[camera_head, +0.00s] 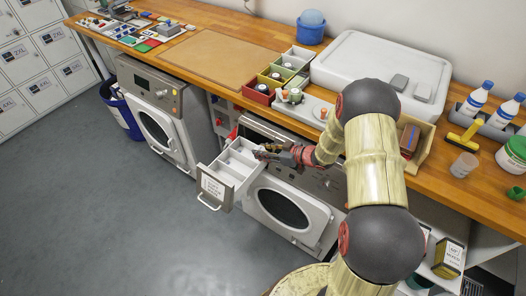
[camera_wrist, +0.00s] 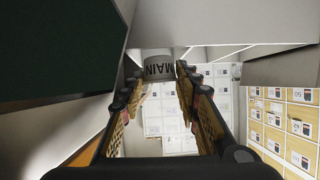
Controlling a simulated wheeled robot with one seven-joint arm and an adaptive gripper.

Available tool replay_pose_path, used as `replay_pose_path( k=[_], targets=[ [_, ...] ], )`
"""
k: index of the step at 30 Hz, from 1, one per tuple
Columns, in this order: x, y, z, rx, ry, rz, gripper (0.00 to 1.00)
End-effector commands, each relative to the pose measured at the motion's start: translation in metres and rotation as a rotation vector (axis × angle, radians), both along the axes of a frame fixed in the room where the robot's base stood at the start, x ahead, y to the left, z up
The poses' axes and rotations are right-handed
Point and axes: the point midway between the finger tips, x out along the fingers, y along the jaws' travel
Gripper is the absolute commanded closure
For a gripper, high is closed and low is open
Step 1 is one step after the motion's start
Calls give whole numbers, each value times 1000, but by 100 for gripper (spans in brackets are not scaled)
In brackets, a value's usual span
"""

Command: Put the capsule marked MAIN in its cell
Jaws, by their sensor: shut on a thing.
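The capsule marked MAIN (camera_wrist: 160,66) is a grey-white cylinder with dark lettering, upside down in the wrist view. It sits between the fingertips of my gripper (camera_wrist: 158,84), which is shut on it. In the head view my gripper (camera_head: 266,153) is at the inner right part of the pulled-out white drawer (camera_head: 228,196). The drawer has several cells with thin dividers and a label on its front. The capsule cannot be made out in the head view, and I cannot tell how far it is above or inside a cell.
The drawer belongs to the right washing machine (camera_head: 287,207); another machine (camera_head: 155,113) stands to its left. The grey floor (camera_head: 100,210) in front is clear.

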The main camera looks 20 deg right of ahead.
Motion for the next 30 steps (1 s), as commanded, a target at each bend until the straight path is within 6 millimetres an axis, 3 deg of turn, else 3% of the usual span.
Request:
replay_pose_path(
  k=[14,15,19,26,30],
  targets=[
    [0,0,-12,0,0,0,93],
    [0,0,-12,0,0,0,67],
    [0,0,-12,1,1,0,60],
    [0,0,-11,0,0,-1,60],
    [0,0,0,-1,-1,0,60]
  ],
)
